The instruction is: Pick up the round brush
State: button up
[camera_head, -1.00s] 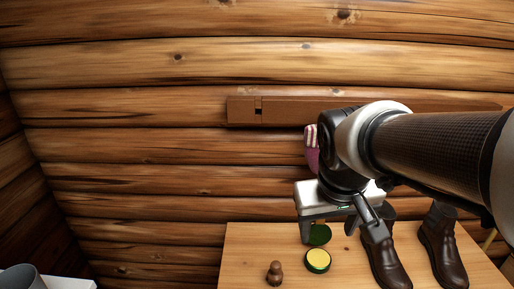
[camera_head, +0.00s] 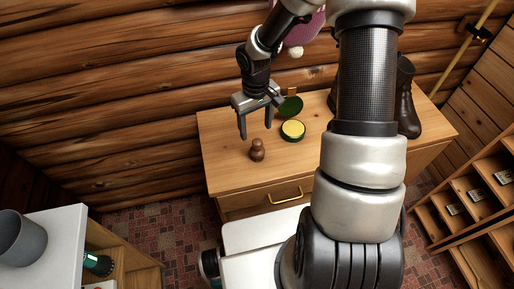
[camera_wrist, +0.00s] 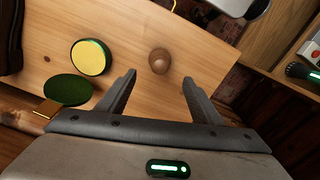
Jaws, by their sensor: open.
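The round brush (camera_head: 257,150), a small brown piece with a knob on top, stands on the wooden cabinet top near its front left. It also shows in the wrist view (camera_wrist: 159,61), between and just beyond my fingertips. My gripper (camera_head: 256,131) is open and empty, its fingers pointing down beside and above the brush. In the wrist view my two fingers (camera_wrist: 160,77) are spread wide, one on each side of the brush's position. Contact with it is not visible.
An open polish tin (camera_head: 293,130) with yellow contents and its green lid (camera_head: 290,106) lie right of the brush. A dark boot (camera_head: 407,98) stands at the right end of the cabinet top (camera_head: 225,135). The log wall is behind.

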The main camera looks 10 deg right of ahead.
aim_at(256, 140)
notch_tip(256, 140, down, 6)
jog(key=shift+f, duration=0.25)
jog(key=shift+s+d+f, duration=0.1)
jog(key=shift+s+f, duration=0.1)
jog(key=shift+f, duration=1.15)
jog(key=shift+s+d+f, duration=0.1)
jog(key=shift+s+f, duration=0.05)
jog(key=shift+f, duration=1.15)
jog(key=c, duration=1.1)
notch_tip(256, 140, up, 10)
jog(key=shift+r, duration=0.1)
